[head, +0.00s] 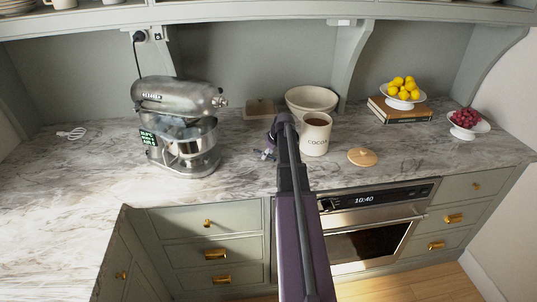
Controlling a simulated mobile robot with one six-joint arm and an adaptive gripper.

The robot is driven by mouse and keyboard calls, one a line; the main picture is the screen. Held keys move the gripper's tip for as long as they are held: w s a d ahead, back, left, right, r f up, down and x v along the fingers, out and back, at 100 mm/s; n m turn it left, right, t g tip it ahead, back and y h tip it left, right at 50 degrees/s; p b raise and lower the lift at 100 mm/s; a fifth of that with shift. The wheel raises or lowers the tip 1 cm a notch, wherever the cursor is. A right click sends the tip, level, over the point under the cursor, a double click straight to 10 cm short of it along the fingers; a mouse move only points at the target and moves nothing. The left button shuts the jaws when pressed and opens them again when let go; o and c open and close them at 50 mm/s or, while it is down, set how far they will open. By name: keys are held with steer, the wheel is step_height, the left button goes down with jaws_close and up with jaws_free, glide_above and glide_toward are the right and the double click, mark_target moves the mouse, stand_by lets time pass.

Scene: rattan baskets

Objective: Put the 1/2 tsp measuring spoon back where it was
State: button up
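A small white item (72,133) lies on the marble counter at the far left; it looks like a set of measuring spoons, but it is too small to tell and no size marking is readable. My arm reaches up from the bottom of the head view. My gripper (264,154) is low over the counter, just left of the cocoa canister (315,139) and right of the stand mixer. My arm partly hides it, and I cannot tell whether it holds a spoon. The canister is open, with brown powder inside. Its round tan lid (362,157) lies on the counter to its right.
The silver stand mixer (180,128) stands left of my gripper. A cream bowl (311,99) and a small brownish box (261,108) sit behind. Lemons (403,88) on books and a dish of red fruit (467,118) stand at right. The counter's left is mostly clear.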

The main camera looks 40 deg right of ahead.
mark_target(270, 156)
steer(key=shift+r, duration=0.1)
stand_by(0.3)
steer(key=p+v, duration=0.2)
steer(key=p, duration=0.1)
steer(key=shift+s+r, duration=0.1)
steer(key=shift+r, duration=0.35)
steer(key=p+v, duration=0.8)
steer(key=v, duration=0.1)
steer(key=shift+s, duration=0.1)
stand_by(0.8)
steer(key=a+m+g, duration=0.1)
steer(key=a+g, duration=0.1)
steer(key=a, duration=2.2)
steer(key=s+a+g, duration=0.1)
steer(key=s+a, duration=0.4)
steer(key=a, duration=0.5)
steer(key=s+a+f+m+g+h, duration=0.1)
steer(key=s+a, duration=0.4)
steer(key=a, duration=0.5)
steer(key=shift+a+f+m, duration=0.2)
steer(key=shift+a+m, duration=0.1)
